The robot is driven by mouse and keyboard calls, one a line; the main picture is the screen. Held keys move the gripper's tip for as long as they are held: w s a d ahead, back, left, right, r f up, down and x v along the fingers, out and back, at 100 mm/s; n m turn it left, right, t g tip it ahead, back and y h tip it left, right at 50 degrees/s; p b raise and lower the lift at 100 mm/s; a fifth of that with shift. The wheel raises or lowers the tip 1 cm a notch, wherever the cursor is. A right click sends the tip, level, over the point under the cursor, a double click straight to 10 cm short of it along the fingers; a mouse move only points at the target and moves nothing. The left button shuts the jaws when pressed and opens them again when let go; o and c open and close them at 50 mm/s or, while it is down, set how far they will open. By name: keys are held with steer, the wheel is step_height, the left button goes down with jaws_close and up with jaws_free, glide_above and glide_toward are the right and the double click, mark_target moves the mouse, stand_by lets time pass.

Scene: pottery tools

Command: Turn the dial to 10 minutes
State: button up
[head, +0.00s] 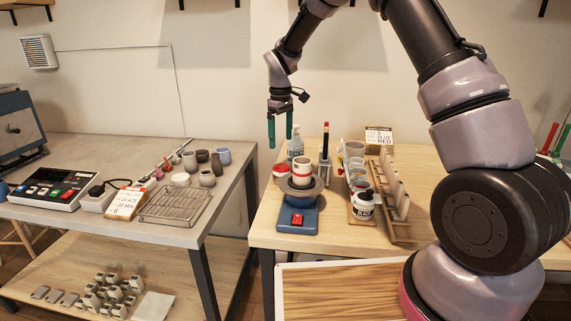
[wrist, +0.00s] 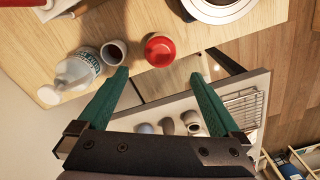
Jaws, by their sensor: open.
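My gripper (head: 280,142) is open and empty, hanging fingers-down above the back left of the wooden table. Its two green fingers also show apart in the wrist view (wrist: 160,76). A control box (head: 55,188) with a dark panel and a red display lies on the grey table at the left. Beside it is a small white box (head: 97,198) with a black knob (head: 97,191) on top. I cannot tell for sure which of these bears the dial, and no minute marks are readable. My gripper is far to the right of both. The wrist view shows neither box clearly.
A card (head: 126,203) and wire rack (head: 175,206) stand right of the white box, with several small pots behind. A blue wheel (head: 297,218) with a banded pot, a bottle (head: 295,147) and a wooden rack (head: 390,195) occupy the wooden table. A gap separates the tables.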

mark_target(281, 166)
step_height(281, 166, down, 10)
steer(key=shift+f, duration=0.2)
stand_by(0.3)
steer(key=c, duration=1.3)
steer(key=shift+m, duration=0.4)
steer(key=m, duration=0.4)
steer(key=shift+m, duration=0.3)
steer(key=m, duration=0.5)
steer(key=shift+m, duration=0.4)
steer(key=shift+s, duration=0.1)
